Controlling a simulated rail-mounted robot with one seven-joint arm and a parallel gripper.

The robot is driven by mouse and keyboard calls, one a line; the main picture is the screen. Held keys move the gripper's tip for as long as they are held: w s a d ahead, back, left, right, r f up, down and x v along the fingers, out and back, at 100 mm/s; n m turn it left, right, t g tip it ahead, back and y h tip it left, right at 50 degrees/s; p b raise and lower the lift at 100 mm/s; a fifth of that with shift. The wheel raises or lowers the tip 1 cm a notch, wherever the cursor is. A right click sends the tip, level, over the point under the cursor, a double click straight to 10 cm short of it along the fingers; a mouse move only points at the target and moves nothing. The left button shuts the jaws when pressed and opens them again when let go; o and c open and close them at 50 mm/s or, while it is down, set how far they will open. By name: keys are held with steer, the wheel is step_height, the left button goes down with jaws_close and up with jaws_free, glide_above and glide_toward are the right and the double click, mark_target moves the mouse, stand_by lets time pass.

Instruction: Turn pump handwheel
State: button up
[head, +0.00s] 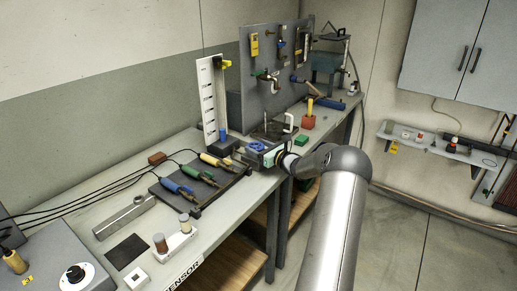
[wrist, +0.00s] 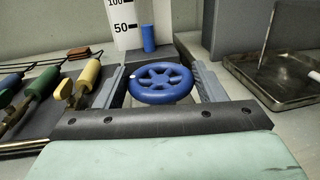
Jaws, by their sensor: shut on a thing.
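The blue pump handwheel (wrist: 160,91) is a spoked ring lying flat, with a small white mark on its rim. It also shows as a small blue shape in the head view (head: 256,147). My gripper (wrist: 159,74) has one grey finger on each side of the wheel and is shut on its rim. In the head view my gripper (head: 264,152) reaches in from the right at bench height. The wheel's shaft and the pump below are hidden.
A white level scale (head: 210,98) and blue cylinder (wrist: 149,38) stand behind the wheel. Tools with blue, green and yellow handles (wrist: 89,76) lie at the left. A metal tray (wrist: 275,82) is at the right. A grey pegboard (head: 270,75) rises behind.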

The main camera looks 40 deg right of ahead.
steer(key=shift+a+f+m+h+b, duration=0.1)
steer(key=shift+m+h+b, duration=0.4)
steer(key=shift+h+b, duration=0.3)
steer(key=o, duration=1)
steer(key=shift+s, duration=0.1)
steer(key=s+b, duration=0.1)
steer(key=s, duration=1.6)
steer(key=shift+s+d+b, duration=0.15)
steer(key=shift+d+b, duration=0.15)
